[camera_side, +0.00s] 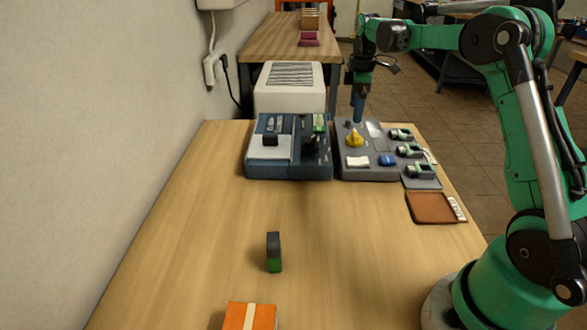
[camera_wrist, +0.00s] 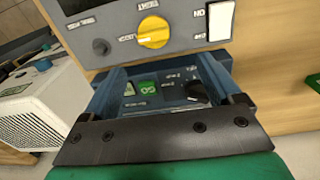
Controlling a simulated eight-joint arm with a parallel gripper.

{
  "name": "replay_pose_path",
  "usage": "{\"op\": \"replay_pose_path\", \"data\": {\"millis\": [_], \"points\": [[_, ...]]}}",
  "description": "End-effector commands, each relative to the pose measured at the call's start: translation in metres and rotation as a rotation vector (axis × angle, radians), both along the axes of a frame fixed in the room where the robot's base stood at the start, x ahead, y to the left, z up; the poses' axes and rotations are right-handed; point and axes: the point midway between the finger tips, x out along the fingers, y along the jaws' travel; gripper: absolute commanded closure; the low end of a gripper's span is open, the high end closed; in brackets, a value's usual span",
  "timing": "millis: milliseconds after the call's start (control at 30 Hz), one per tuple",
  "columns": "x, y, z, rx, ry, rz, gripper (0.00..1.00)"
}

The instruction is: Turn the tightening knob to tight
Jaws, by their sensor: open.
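The yellow tightening knob (camera_side: 354,138) stands on a grey control panel (camera_side: 346,172) at the back right of the table. In the wrist view the knob (camera_wrist: 153,30) is at the top, with lettering above it and to its left. The small lettering is blurred, and I cannot tell its setting. My gripper (camera_side: 358,121) points down by the panel's far edge, behind the knob in the side view and apart from it. In the wrist view my gripper's blue fingers (camera_wrist: 165,68) are spread with nothing held between them.
A blue device (camera_side: 262,169) stands left of the panel. Its green button (camera_wrist: 148,87) and black knob (camera_wrist: 197,91) show between my fingers. A white switch (camera_wrist: 220,20) is right of the yellow knob. A white heater (camera_side: 290,94) stands behind. The table's middle is mostly clear.

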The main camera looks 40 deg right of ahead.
Motion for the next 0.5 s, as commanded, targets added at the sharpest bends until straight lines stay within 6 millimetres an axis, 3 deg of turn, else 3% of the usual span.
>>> {"op": "replay_pose_path", "data": {"millis": [133, 500], "points": [[0.000, -0.012, -0.012, 0.013, 0.025, 0.037, 0.15], [0.000, -0.013, -0.058, 0.015, 0.028, 0.042, 0.15]]}}
